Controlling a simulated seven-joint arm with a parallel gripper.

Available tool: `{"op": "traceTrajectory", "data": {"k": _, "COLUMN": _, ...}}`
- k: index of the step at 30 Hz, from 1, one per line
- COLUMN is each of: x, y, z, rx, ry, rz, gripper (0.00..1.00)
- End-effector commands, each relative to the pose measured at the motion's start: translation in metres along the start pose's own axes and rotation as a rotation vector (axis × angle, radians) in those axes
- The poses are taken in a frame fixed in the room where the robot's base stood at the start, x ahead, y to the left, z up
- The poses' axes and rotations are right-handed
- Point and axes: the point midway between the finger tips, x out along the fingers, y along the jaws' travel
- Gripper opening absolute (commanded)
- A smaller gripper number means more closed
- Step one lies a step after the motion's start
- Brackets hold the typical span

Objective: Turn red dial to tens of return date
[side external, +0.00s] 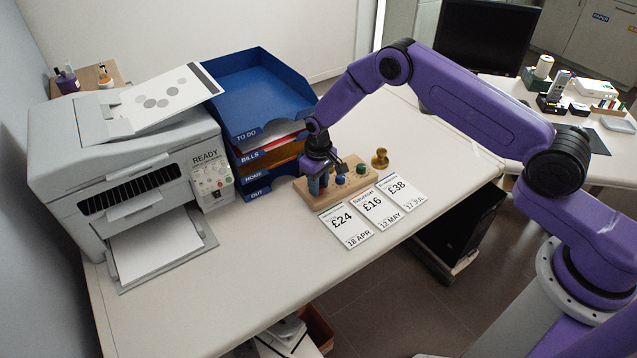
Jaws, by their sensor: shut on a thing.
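A wooden block (334,196) lies on the desk with a row of dials on it. A blue dial (340,180) is in the middle and a green dial (361,169) at the right end. My gripper (318,187) points down over the left end and is shut around the dial there. By its place this is the red dial, but the fingers hide most of it and its setting cannot be read. Three cards lie in front: £24, 18 APR (345,226); £16, 12 MAY (377,210); £38, 17 JUL (400,194). Their small headings are too small to read.
Stacked blue trays (262,90), labelled TO DO, BILLS, HOME and OUT, stand close behind my gripper. A printer (140,160) is at left. A small brass-coloured stamp (380,158) stands behind the block's right end. The front of the desk (240,270) is clear.

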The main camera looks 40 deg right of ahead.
Motion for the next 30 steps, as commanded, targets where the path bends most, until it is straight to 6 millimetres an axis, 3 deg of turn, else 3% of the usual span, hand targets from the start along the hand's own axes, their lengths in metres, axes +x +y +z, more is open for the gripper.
{"op": "traceTrajectory", "data": {"k": 12, "x": -0.0008, "y": -0.0002, "z": -0.0008, "rx": 0.233, "ry": 0.002, "rz": 0.000, "gripper": 0.00}}
{"op": "traceTrajectory", "data": {"k": 30, "x": -0.0008, "y": 0.0002, "z": -0.0008, "rx": 0.281, "ry": 0.002, "rz": 0.000, "gripper": 0.00}}
